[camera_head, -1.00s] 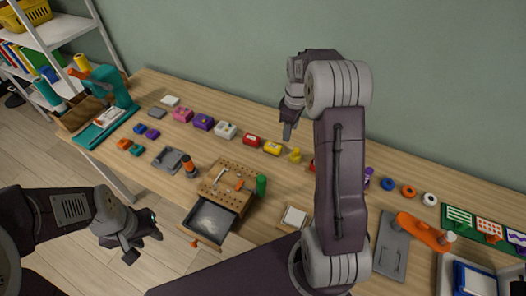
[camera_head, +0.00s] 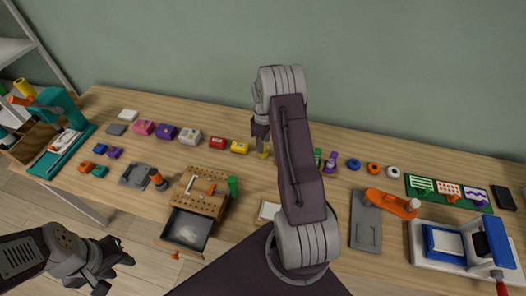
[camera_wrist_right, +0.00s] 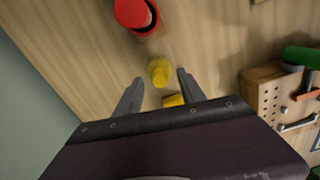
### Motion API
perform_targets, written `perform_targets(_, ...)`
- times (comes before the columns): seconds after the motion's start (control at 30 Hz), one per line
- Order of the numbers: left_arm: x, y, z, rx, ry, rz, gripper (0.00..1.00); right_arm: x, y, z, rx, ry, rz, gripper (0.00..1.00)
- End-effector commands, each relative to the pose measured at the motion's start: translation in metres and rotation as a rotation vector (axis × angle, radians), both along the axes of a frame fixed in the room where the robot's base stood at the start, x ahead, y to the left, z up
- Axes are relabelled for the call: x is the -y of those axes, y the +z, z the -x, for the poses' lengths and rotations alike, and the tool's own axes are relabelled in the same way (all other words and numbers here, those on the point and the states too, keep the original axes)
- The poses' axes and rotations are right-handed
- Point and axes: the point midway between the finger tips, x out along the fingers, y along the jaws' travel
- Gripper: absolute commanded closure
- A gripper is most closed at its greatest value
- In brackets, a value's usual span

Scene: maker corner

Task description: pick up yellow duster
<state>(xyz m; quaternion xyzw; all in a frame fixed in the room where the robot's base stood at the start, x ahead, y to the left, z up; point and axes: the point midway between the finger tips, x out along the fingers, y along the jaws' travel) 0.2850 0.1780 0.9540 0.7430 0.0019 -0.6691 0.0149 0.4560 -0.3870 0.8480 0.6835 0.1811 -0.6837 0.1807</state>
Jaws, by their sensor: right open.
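The small yellow duster (camera_head: 263,154) stands on the wooden table, just right of the yellow box (camera_head: 239,147). My right gripper (camera_head: 261,139) is above it and partly covers it in the head view. In the right wrist view the duster (camera_wrist_right: 160,70) shows between and a little beyond the open fingers of my right gripper (camera_wrist_right: 158,86). I cannot tell whether the fingers touch it. My left gripper (camera_head: 122,268) is open and empty in front of the table, at the lower left.
My right arm hides part of the table.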

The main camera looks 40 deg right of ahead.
Motion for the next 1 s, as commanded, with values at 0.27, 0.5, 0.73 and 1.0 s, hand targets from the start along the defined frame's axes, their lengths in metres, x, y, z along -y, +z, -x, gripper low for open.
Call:
perform_targets(0.27,0.0,0.002,0.0,0.0,0.0,0.0,0.64,0.0,-0.026,-0.001,0.002,0.0,0.001,0.53)
perform_targets(0.5,0.0,0.002,0.0,0.0,0.0,0.0,0.64,0.0,-0.026,-0.001,0.002,0.0,0.001,0.83)
perform_targets(0.73,0.0,0.002,0.0,0.0,0.0,0.0,0.64,0.0,-0.026,-0.001,0.002,0.0,0.001,1.0)
perform_targets(1.0,0.0,0.001,0.0,0.0,0.0,0.0,0.64,0.001,-0.001,-0.002,0.006,0.0,0.003,1.0)
